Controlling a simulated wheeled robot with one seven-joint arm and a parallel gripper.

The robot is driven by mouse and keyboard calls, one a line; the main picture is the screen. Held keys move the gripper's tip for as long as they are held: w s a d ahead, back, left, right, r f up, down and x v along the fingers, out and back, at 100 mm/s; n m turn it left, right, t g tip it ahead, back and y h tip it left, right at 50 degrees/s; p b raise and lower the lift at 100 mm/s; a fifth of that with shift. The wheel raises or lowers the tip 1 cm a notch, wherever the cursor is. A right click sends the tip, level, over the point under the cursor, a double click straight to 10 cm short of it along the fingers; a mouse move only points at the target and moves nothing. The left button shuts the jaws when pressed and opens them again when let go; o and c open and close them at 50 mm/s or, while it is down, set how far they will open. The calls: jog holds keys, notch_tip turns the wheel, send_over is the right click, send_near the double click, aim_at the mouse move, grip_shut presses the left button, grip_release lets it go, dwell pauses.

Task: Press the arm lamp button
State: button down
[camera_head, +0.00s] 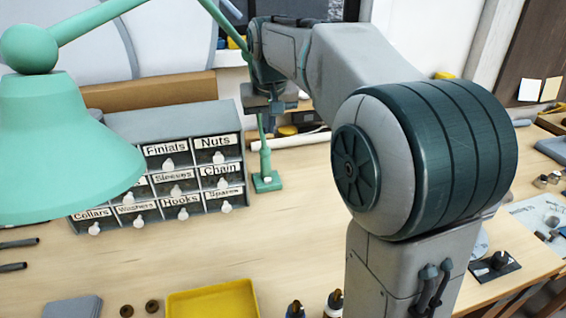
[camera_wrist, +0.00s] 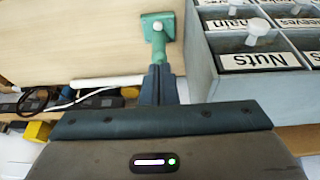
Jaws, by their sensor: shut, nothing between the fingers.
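The green arm lamp fills the left of the head view, with its large shade (camera_head: 65,150) close to the camera. Its small square green base (camera_head: 267,183) stands on the workbench beside the drawer cabinet, with a small pale spot on top. The base also shows at the top of the wrist view (camera_wrist: 158,24), where a pale round spot, possibly the button, is on it. My gripper (camera_wrist: 158,72) is shut and empty, its fingertips pointing toward the base and overlapping the lamp's post. In the head view my gripper (camera_head: 264,108) is above and behind the base; its tips are hard to make out.
A grey drawer cabinet (camera_head: 175,122) with labelled drawers and white knobs stands left of the base; it is close on the right in the wrist view. A yellow tray (camera_head: 212,302) lies at the front. The bench (camera_head: 300,215) is clear before the base.

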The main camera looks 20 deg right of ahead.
aim_at(267, 179)
jog(key=shift+s+a, duration=0.1)
jog(key=shift+d, duration=0.3)
jog(key=x, duration=2)
jog(key=shift+p, duration=0.4)
